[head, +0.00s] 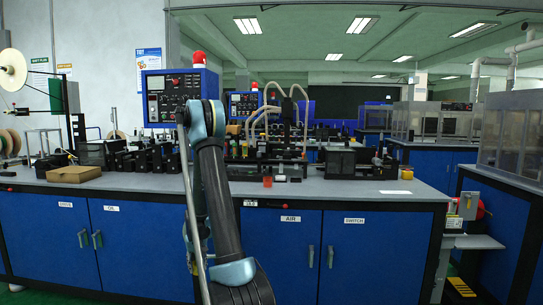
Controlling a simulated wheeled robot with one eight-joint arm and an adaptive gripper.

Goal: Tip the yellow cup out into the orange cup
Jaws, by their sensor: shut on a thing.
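A small orange cup (267,181) stands upright near the front edge of the grey worktop, just right of my arm. A small yellow thing (407,174) sits on the worktop at the right, beside a black machine. It is too small to tell whether it is the yellow cup. My arm rises from the bottom middle to a bend at the upper left middle and covers part of the bench. I cannot make out my gripper or anything in it. The inside of the orange cup is not visible.
The worktop (340,190) runs above blue cabinets. A cardboard box (74,174) lies at its left. Black machine parts with pale hoses crowd the back, behind the orange cup. A white sheet (396,192) lies at the right. The front strip right of the orange cup is mostly clear.

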